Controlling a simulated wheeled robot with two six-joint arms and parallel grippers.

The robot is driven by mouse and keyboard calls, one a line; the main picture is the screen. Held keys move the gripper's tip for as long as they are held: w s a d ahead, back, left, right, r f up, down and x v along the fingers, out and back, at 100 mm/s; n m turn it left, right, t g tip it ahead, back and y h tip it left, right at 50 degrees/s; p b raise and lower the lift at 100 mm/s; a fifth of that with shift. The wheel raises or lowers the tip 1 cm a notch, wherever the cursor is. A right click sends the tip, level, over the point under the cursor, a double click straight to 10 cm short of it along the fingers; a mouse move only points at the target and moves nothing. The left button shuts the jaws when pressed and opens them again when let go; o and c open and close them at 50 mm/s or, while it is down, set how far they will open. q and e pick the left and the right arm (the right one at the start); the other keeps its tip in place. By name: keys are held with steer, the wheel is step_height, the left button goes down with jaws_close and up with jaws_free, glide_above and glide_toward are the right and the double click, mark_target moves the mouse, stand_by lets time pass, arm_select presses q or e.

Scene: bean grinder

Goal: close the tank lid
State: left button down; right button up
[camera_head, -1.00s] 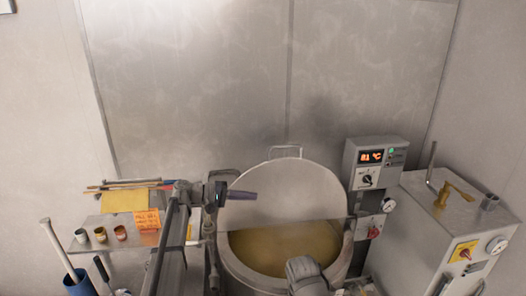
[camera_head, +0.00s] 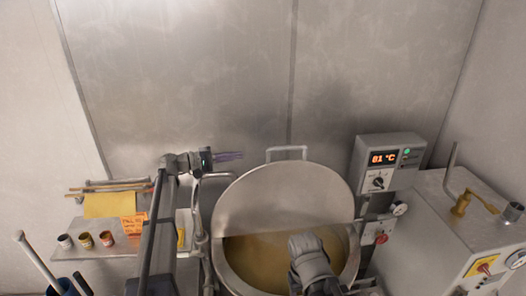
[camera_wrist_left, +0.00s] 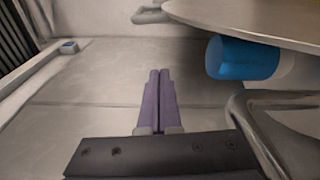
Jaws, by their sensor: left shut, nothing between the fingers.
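The tank (camera_head: 353,262) is open, with a yellowish liquid (camera_head: 265,257) inside. Its round metal lid (camera_head: 285,195) stands raised at the back, with a bar handle (camera_head: 287,150) on its top edge. My left gripper (camera_head: 241,155) is shut and empty, left of the handle and apart from it in the head view. In the left wrist view its purple fingers (camera_wrist_left: 158,75) lie together. A curved metal edge, apparently the lid (camera_wrist_left: 270,18), crosses that view's upper right. A grey part of my right arm is in front of the tank opening; its fingers are not visible.
A control box (camera_head: 388,160) and a grey machine (camera_head: 450,230) stand right of the tank. A shelf (camera_head: 75,226) with several small cups is at left. A bent metal tube (camera_wrist_left: 262,130) and a blue cylinder (camera_wrist_left: 242,58) are right of my fingers in the wrist view.

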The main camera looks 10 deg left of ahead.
arm_select(q)
steer(key=d, duration=0.9)
steer(key=shift+s+d+r, duration=0.15)
steer(key=shift+d+r, duration=0.15)
stand_by(0.4)
